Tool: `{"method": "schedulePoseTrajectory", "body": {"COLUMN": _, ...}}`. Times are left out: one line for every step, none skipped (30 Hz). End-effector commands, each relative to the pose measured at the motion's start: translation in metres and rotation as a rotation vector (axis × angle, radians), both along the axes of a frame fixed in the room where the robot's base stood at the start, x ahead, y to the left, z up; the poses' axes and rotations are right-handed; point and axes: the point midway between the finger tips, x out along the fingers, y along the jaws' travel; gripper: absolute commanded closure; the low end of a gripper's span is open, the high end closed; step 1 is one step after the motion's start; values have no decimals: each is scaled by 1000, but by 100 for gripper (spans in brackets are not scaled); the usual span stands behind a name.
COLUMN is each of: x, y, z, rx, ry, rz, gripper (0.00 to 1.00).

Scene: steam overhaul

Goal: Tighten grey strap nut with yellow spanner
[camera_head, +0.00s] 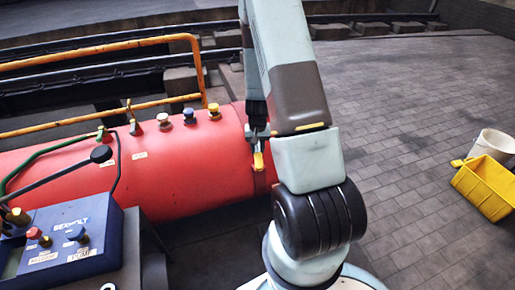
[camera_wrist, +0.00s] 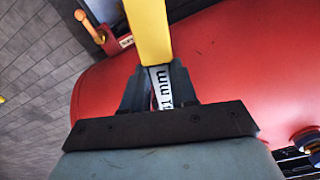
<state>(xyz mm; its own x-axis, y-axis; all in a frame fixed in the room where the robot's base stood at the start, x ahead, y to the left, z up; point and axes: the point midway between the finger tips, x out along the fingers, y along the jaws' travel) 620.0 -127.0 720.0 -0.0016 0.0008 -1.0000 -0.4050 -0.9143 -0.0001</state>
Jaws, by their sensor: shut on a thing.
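The yellow spanner (camera_head: 258,161) hangs below my gripper (camera_head: 257,132) in the head view, against the right end of the red boiler (camera_head: 185,170). In the wrist view the yellow spanner (camera_wrist: 148,32) runs up and away from between my gripper's dark fingers (camera_wrist: 158,80). My gripper is shut on it, around a white part with black lettering that seems to end in "mm". The spanner's far end is cut off by the wrist view's top edge. I cannot make out the grey strap nut in either view.
Several coloured fittings (camera_head: 189,117) stand along the boiler's top, near an orange rail (camera_head: 100,47). A blue control box (camera_head: 70,238) is at the lower left. A yellow crate (camera_head: 485,188) and a pale bucket (camera_head: 495,145) stand at the right. The paved floor between is clear.

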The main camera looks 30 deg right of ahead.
Motion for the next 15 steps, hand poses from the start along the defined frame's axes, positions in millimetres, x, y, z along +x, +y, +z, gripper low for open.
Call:
{"method": "schedulePoseTrajectory", "body": {"x": 0, "y": 0, "z": 0, "rx": 0, "ry": -1, "rz": 0, "gripper": 100}}
{"method": "schedulePoseTrajectory", "body": {"x": 0, "y": 0, "z": 0, "rx": 0, "ry": -1, "rz": 0, "gripper": 100}}
{"method": "schedulePoseTrajectory", "body": {"x": 0, "y": 0, "z": 0, "rx": 0, "ry": -1, "rz": 0, "gripper": 100}}
{"method": "schedulePoseTrajectory", "body": {"x": 0, "y": 0, "z": 0, "rx": 0, "ry": -1, "rz": 0, "gripper": 100}}
{"method": "schedulePoseTrajectory", "body": {"x": 0, "y": 0, "z": 0, "rx": 0, "ry": -1, "rz": 0, "gripper": 100}}
{"method": "schedulePoseTrajectory", "body": {"x": 0, "y": 0, "z": -1, "rx": 0, "ry": -1, "rz": 0, "gripper": 100}}
{"method": "schedulePoseTrajectory", "body": {"x": 0, "y": 0, "z": -1, "rx": 0, "ry": -1, "rz": 0, "gripper": 100}}
{"method": "schedulePoseTrajectory", "body": {"x": 0, "y": 0, "z": -1, "rx": 0, "ry": -1, "rz": 0, "gripper": 100}}
{"method": "schedulePoseTrajectory", "body": {"x": 0, "y": 0, "z": -2, "rx": 0, "ry": -1, "rz": 0, "gripper": 100}}
{"method": "schedulePoseTrajectory", "body": {"x": 0, "y": 0, "z": -2, "rx": 0, "ry": -1, "rz": 0, "gripper": 100}}
{"method": "schedulePoseTrajectory", "body": {"x": 0, "y": 0, "z": -3, "rx": 0, "ry": -1, "rz": 0, "gripper": 100}}
{"method": "schedulePoseTrajectory", "body": {"x": 0, "y": 0, "z": -3, "rx": 0, "ry": -1, "rz": 0, "gripper": 100}}
{"method": "schedulePoseTrajectory", "body": {"x": 0, "y": 0, "z": -4, "rx": 0, "ry": -1, "rz": 0, "gripper": 100}}
{"method": "schedulePoseTrajectory", "body": {"x": 0, "y": 0, "z": -5, "rx": 0, "ry": 0, "rz": 0, "gripper": 100}}
{"method": "schedulePoseTrajectory", "body": {"x": 0, "y": 0, "z": -6, "rx": 0, "ry": 0, "rz": 0, "gripper": 100}}
